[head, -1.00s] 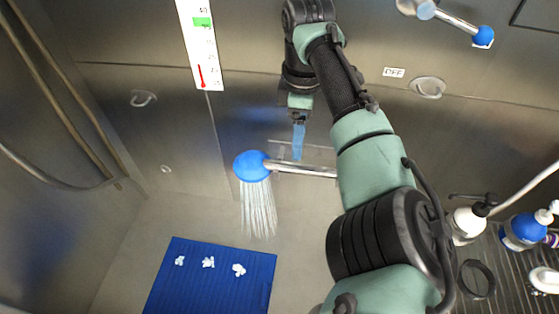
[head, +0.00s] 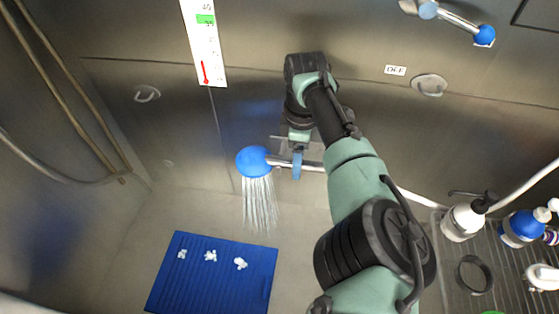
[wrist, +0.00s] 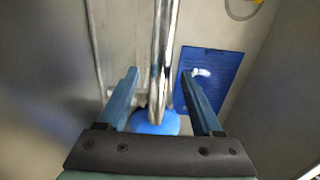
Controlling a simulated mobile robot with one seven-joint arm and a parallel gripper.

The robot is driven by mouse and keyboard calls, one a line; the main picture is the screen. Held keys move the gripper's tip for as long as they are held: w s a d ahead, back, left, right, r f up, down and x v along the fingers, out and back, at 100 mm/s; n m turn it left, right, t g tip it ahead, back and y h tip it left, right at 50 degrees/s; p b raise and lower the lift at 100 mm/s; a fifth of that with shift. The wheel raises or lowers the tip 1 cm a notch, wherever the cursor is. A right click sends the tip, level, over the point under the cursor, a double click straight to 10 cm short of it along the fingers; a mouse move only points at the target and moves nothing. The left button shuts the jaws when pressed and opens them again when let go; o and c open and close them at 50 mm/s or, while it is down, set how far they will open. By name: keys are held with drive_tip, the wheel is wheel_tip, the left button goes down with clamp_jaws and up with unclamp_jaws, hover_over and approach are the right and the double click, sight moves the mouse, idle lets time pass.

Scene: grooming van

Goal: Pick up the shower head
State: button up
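The shower head (head: 254,161) has a round blue head and a chrome handle, and water streams down from it. It is left of centre in the head view, in front of the steel wall. In the wrist view its blue head (wrist: 156,122) shows low in the middle, with the chrome handle running up from it. My gripper (head: 297,166) is at the handle, just right of the blue head. In the wrist view my gripper (wrist: 160,76) is open, with one blue finger on each side of the handle. I cannot tell whether either finger touches it.
A blue mat (head: 214,275) with several white tufts lies on the tub floor. A white bottle (head: 462,221) and a blue bottle (head: 520,229) stand on the ribbed shelf at right. A blue-tipped lever (head: 484,36) and a wall hook (head: 429,85) are on the back wall.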

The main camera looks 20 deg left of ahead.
clamp_jaws()
idle(0.3)
wheel_tip(320, 180, up, 15)
drive_tip(key=p, duration=0.4)
idle(0.5)
